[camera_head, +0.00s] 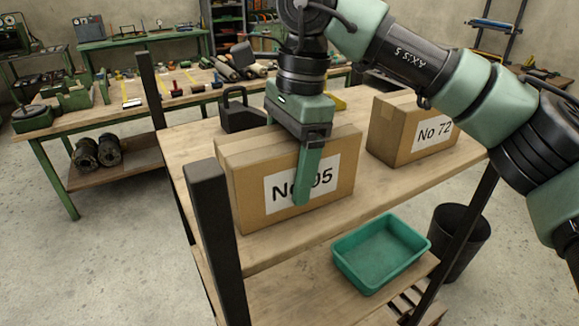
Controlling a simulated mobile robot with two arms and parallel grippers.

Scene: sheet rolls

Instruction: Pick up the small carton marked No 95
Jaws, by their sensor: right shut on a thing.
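The small carton marked No 95 (250,209) is a brown box with a white label, sitting on the wooden table (290,238) near its front edge. My right gripper (305,190) reaches down over the carton from above. One green finger lies against the labelled front face and covers part of the marking. The other finger is hidden behind the carton. The gripper is shut on the carton. The carton looks upright, and I see no clear gap beneath it. My left gripper is not in view.
A second carton marked No 72 (390,138) stands to the right on the same table. A black weight-like object (240,112) stands behind the No 95 carton. A green tray (345,276) rests on the lower shelf. Dark posts (213,235) rise at the table's left corners.

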